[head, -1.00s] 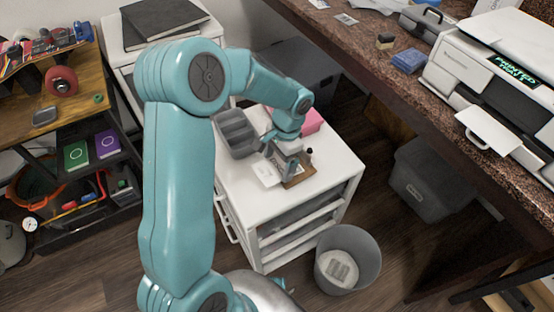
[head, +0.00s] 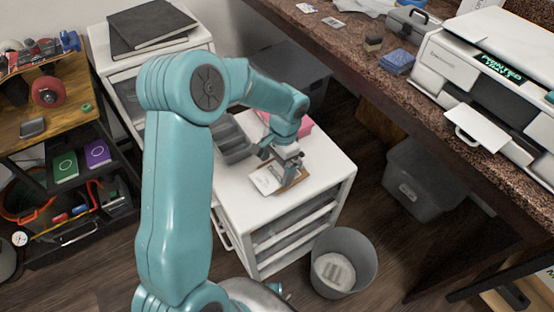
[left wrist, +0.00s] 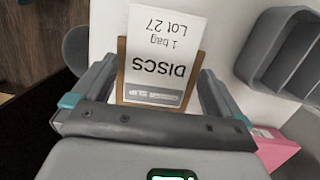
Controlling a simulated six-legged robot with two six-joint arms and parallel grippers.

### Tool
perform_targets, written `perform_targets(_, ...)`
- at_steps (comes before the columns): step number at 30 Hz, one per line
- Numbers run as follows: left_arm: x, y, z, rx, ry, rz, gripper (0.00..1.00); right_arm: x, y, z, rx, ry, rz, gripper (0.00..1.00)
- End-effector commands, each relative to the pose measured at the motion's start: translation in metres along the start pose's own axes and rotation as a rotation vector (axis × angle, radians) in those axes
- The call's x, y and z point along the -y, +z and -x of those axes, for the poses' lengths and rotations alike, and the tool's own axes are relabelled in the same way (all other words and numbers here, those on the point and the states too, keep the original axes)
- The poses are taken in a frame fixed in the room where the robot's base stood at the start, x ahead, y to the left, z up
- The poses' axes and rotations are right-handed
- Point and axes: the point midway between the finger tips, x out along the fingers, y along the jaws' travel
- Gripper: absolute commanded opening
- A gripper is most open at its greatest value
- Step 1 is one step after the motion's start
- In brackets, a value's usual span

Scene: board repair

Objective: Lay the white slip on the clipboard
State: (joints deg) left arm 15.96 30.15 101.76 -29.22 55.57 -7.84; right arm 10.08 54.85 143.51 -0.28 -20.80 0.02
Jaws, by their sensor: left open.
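The white slip (head: 266,180), printed "DISCS 1 bag Lot 27" in the left wrist view (left wrist: 165,45), lies over the brown clipboard (head: 296,180) on the white drawer cabinet. In the left wrist view, the clipboard's brown edges (left wrist: 121,75) show along both sides of the slip's near part. The slip's far end extends past the clipboard. My left gripper (head: 282,168) is just above them. Its fingers (left wrist: 157,78) are spread wide on either side of the slip and clipboard, apart from the slip. Whether the slip rests flat is hard to tell. My right gripper is not in view.
A grey compartment tray (head: 233,142) and a pink object (head: 304,126) stand at the back of the cabinet top (head: 322,163). A grey waste bin (head: 343,262) stands on the floor in front. The dark counter with a printer (head: 480,75) is to the right.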

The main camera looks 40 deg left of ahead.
Motion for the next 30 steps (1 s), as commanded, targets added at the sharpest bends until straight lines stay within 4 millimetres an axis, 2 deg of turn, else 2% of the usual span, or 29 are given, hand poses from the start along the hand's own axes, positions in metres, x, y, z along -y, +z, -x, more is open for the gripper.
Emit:
perform_targets(5, 0.001, -0.001, 0.023, -0.004, -0.003, 0.001, 1.0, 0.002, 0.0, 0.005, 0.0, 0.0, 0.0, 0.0)
perform_targets(12, 0.0, -0.001, 0.087, -0.006, -0.002, 0.001, 1.0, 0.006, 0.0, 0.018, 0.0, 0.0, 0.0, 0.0)
perform_targets(18, 0.0, -0.001, 0.134, -0.004, -0.001, 0.0, 1.0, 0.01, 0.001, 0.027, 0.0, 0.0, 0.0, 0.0)
perform_targets(24, 0.0, 0.0, 0.159, -0.002, -0.001, 0.0, 1.0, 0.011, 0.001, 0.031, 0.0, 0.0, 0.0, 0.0)
perform_targets(30, 0.0, 0.0, 0.163, 0.0, 0.0, -0.001, 1.0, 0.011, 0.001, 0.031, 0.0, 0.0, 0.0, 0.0)
